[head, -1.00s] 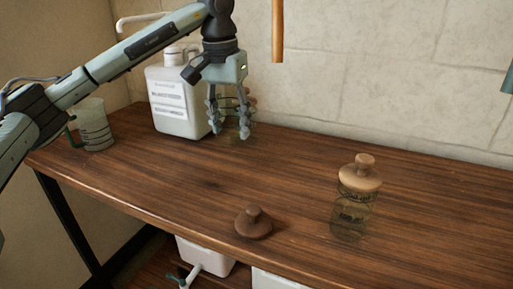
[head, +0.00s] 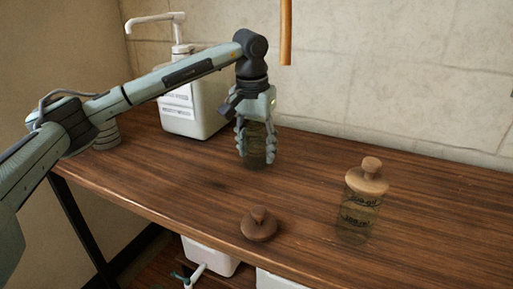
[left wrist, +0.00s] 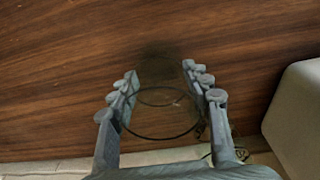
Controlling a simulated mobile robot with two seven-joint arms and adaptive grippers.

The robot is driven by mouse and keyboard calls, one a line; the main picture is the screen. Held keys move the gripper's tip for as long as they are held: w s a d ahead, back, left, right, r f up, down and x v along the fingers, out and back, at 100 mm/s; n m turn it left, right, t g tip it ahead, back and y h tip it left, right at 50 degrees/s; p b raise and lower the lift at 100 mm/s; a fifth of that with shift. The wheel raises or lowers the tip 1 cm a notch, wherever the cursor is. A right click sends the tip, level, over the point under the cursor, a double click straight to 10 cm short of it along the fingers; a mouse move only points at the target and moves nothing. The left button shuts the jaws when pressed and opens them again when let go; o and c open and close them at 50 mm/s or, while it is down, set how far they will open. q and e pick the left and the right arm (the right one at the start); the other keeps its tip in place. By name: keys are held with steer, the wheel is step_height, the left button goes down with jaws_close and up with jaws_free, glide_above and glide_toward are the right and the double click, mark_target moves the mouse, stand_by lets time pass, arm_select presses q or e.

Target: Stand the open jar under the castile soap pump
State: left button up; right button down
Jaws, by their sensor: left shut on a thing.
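The open clear glass jar (head: 258,152) is between the fingers of my left gripper (head: 257,142), which is shut on it. In the left wrist view the jar's round rim (left wrist: 160,137) shows between the fingertips (left wrist: 165,90). The jar is upright, low at the tabletop; I cannot tell whether it touches. A white pump bucket (head: 207,110) stands behind and left of it, its white spout (head: 155,18) pointing left. Its label is too small to read. The bucket also shows at the right of the left wrist view (left wrist: 298,115). My right gripper is not in view.
A dark wooden lid (head: 259,226) lies near the table's (head: 185,180) front edge. A glass jar with a wooden lid (head: 358,212) stands to the right. A measuring jug (head: 107,135) is mostly hidden behind my left arm. White containers (head: 210,257) sit below the table.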

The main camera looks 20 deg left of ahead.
arm_select(q)
steer(key=o, duration=1.4)
steer(key=shift+f, duration=0.1)
